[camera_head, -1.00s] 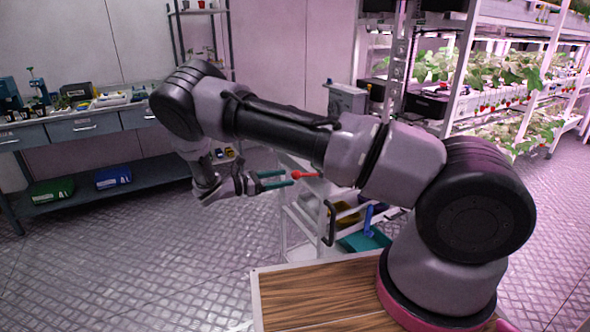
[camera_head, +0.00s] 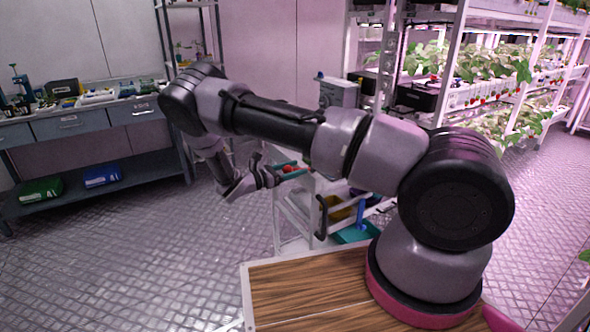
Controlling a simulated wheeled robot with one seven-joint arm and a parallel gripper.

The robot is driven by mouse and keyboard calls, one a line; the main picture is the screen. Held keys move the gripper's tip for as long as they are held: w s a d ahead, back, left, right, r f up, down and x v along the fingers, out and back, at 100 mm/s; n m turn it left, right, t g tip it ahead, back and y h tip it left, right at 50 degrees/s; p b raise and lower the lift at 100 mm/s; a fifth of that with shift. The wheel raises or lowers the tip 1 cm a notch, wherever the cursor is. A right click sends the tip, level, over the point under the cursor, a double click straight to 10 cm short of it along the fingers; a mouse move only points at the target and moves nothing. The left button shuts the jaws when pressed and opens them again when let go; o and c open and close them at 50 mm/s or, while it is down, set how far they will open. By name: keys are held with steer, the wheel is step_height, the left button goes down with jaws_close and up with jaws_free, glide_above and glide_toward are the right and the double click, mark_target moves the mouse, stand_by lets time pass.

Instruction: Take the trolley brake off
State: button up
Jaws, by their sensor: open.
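The trolley (camera_head: 278,225) is a white frame standing beyond my wooden deck, partly hidden behind my arm. A red knob (camera_head: 288,169), which looks like the end of the brake lever, shows near its top left edge. My gripper (camera_head: 291,169) has teal fingers and reaches toward it from the left. The fingers are open, with the red knob appearing between them. I cannot tell whether they touch it. The rest of the lever is hidden behind the fingers and my arm. A black handle (camera_head: 321,216) stands upright at the trolley's near side.
The trolley's lower level holds a yellow bin (camera_head: 341,213) and a teal tray (camera_head: 352,236). A grey workbench (camera_head: 95,122) with tools stands at the left. Plant racks (camera_head: 450,95) fill the back right. The metal floor at left is clear.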

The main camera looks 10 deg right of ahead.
jaws_close()
stand_by(1.5)
